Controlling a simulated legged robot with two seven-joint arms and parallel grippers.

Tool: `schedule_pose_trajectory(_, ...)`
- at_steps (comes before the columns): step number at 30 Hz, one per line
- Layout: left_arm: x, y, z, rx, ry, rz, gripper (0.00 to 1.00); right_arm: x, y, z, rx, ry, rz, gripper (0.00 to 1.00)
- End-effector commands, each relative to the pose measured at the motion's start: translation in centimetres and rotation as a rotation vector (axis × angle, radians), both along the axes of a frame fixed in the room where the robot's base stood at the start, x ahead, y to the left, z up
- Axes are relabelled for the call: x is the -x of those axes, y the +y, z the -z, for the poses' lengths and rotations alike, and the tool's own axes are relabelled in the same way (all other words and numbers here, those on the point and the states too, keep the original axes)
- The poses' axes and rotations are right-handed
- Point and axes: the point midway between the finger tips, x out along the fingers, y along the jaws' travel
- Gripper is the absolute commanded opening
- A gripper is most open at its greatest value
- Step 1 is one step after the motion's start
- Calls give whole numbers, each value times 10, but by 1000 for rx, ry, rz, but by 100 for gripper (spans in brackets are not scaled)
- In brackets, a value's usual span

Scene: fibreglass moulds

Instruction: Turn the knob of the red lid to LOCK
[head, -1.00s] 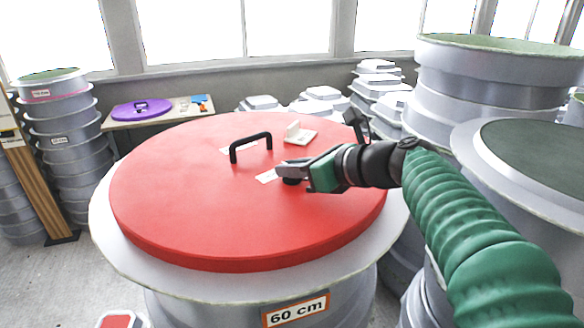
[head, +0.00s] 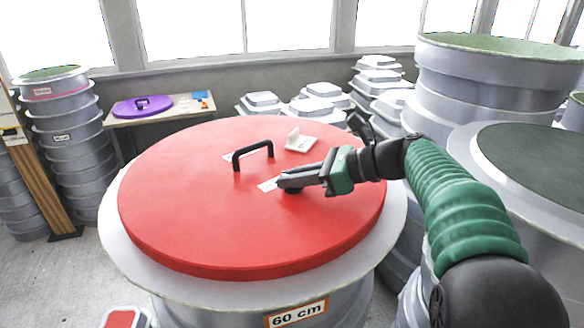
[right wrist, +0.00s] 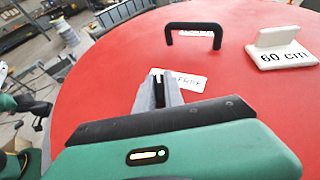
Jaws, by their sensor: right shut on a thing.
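The red lid (head: 240,225) lies on a grey round mould marked 60 cm, and it also shows in the right wrist view (right wrist: 110,80). A black bar handle (head: 253,150) stands near its middle. The black knob (head: 292,190) is on the lid's right part, mostly hidden under my right gripper (head: 285,183). The right gripper's fingers are closed on the knob from the right. In the right wrist view the fingers (right wrist: 158,90) point at a white label (right wrist: 185,80) whose text is partly covered, so I cannot read the knob's setting. My left gripper is out of view.
Grey moulds (head: 490,95) crowd the right side. A table (head: 165,115) with a purple lid (head: 142,106) is at the back left. The floor at left is partly clear.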

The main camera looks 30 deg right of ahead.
Motion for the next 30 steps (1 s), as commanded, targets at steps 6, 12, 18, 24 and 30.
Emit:
schedule_pose_trajectory(6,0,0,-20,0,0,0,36,0,-1,-1,-1,4,-94,0)
schedule_pose_trajectory(12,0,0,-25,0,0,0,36,0,-1,0,0,3,-132,0)
schedule_pose_trajectory(18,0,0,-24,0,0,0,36,0,-1,1,2,1,-138,0)
schedule_pose_trajectory(24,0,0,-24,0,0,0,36,0,-1,1,1,2,-136,15)
schedule_pose_trajectory(30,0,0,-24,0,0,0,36,0,-1,1,0,1,-137,35)
